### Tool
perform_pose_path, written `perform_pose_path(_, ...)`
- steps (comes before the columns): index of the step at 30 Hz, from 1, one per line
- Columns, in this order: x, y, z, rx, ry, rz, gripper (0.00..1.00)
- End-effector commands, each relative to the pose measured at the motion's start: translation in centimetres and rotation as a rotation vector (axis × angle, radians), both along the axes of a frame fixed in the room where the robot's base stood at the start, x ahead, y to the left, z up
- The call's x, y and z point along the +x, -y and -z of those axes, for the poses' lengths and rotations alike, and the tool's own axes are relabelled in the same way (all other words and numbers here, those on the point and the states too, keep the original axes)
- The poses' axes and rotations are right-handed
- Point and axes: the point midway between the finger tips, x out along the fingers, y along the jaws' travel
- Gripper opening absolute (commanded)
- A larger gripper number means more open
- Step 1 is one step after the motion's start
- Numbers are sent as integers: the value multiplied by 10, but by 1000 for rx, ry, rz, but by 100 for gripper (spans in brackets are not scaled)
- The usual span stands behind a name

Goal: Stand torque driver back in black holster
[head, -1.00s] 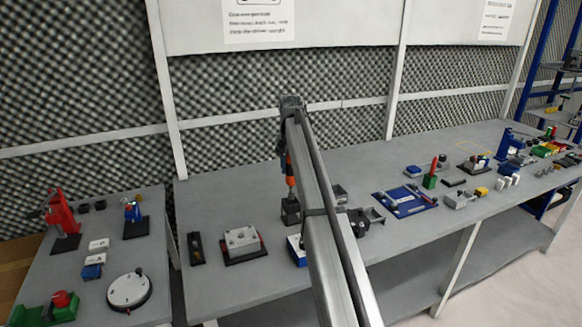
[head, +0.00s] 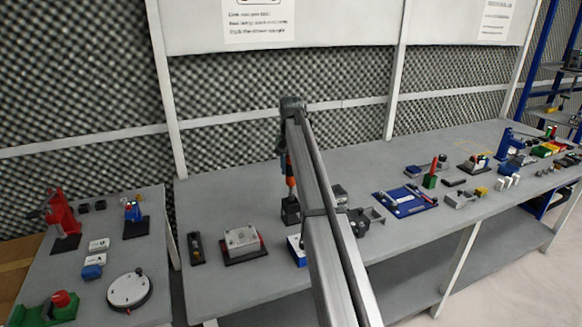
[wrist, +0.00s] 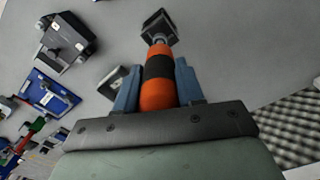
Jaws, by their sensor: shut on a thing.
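The torque driver, with an orange and black handle, shows in the wrist view (wrist: 158,70) between the two blue fingers of my gripper (wrist: 160,88). My gripper is shut on the handle. In the head view the driver (head: 291,182) stands about upright, partly hidden by my arm. The black holster (head: 290,211) is right below it on the bench, and also shows at the top of the wrist view (wrist: 159,22). The driver's lower end meets the holster's opening in the picture; I cannot tell how deep it sits.
Left of the holster are a grey block on a dark base (head: 242,241) and a narrow black tray (head: 196,248). A blue tray with tools (head: 405,200) lies to the right. The foam wall is behind the bench. Bare bench lies behind the grey block.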

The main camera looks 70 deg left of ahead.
Motion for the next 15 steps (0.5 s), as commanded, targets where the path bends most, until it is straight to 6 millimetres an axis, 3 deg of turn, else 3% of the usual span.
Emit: perform_pose_path(15, 0, 0, 10, 1, 0, 0, 4)
